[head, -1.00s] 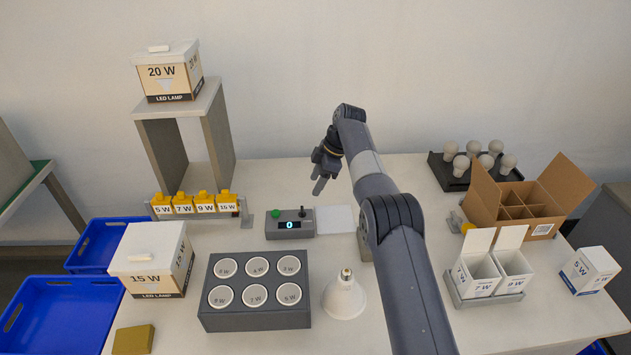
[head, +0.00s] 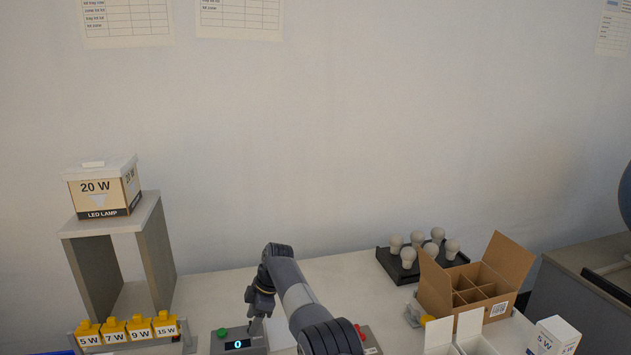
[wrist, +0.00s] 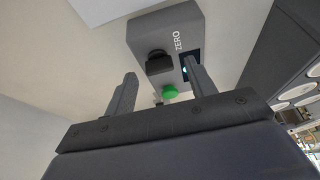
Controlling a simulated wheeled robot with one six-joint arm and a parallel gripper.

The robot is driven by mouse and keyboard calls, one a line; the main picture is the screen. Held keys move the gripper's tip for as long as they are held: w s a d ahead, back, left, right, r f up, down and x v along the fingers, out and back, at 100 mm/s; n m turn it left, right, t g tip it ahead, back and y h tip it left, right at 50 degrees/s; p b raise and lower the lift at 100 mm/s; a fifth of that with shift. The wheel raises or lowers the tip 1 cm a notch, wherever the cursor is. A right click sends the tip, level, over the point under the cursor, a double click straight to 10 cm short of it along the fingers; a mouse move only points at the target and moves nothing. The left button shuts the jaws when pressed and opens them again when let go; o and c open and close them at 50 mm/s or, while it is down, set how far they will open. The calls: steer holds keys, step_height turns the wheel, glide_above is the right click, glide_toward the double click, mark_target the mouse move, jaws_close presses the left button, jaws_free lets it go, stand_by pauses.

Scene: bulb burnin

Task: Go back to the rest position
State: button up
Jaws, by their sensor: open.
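My gripper (wrist: 160,90) is open and empty in the wrist view, its two fingers apart with the grey control box (wrist: 170,45) beyond them. The box has a green button, a black switch and the word ZERO on it. In the head view my gripper (head: 257,306) hangs just above the control box (head: 238,344), whose display reads 0. My arm reaches in from the bottom edge. Whether the fingers touch the box cannot be told.
A 20 W lamp box (head: 103,190) stands on a grey stand (head: 158,245). Yellow labelled blocks (head: 127,330) sit at lower left. A black tray (head: 385,258) of bulbs and an open carton (head: 510,265) stand at right. A 5 W box (head: 553,338) is at lower right.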

steer(key=shift+a+f, duration=0.2)
steer(key=shift+f, duration=0.3)
steer(key=shift+r, duration=0.1)
